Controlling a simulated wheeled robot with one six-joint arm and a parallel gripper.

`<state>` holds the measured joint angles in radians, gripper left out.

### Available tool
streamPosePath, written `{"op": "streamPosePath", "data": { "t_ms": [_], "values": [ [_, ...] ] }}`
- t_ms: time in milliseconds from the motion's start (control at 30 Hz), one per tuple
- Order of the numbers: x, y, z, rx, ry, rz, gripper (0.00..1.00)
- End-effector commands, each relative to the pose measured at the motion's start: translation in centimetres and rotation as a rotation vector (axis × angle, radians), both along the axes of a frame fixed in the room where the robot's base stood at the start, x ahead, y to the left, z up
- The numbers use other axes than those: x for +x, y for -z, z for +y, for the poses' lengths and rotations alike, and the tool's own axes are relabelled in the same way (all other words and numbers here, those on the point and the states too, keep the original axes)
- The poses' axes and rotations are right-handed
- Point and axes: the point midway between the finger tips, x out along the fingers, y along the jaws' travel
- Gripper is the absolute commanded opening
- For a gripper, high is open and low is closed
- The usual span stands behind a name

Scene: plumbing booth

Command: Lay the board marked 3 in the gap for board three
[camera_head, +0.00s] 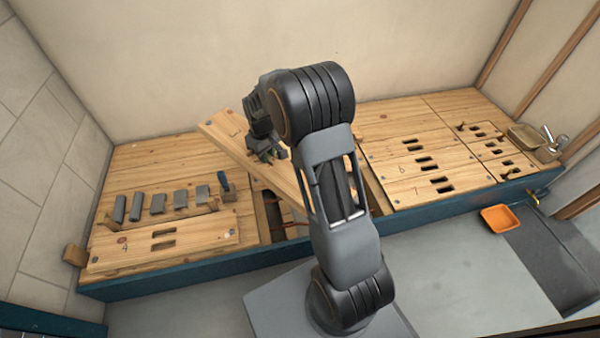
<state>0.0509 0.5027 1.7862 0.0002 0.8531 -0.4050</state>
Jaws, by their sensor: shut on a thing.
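My gripper (268,156) is shut on a long wooden board (225,137), seen in the head view near the middle of the bench. The board is held tilted, slanting from upper left to lower right above the deck. My arm hides its right part, and I cannot read a number on it. Below it is a dark open gap (273,215) in the deck, with reddish pipe or hose inside. The gap is partly hidden by the board and my arm.
A board with two slots (205,238) lies at the front left, by several grey blocks (157,204). Slotted boards (428,172) cover the right deck. A wall rises behind.

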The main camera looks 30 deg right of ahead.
Motion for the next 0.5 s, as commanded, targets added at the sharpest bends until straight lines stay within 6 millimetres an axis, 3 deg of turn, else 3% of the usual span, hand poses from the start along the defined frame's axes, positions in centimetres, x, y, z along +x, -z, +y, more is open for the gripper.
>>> {"op": "streamPosePath", "data": {
  "t_ms": [233,500],
  "values": [
    [2.8,9.2,-7.6,0.001,-0.224,0.005,0.00],
    [3.3,18.9,-15.4,0.001,-0.505,0.002,0.00]
  ]
}}
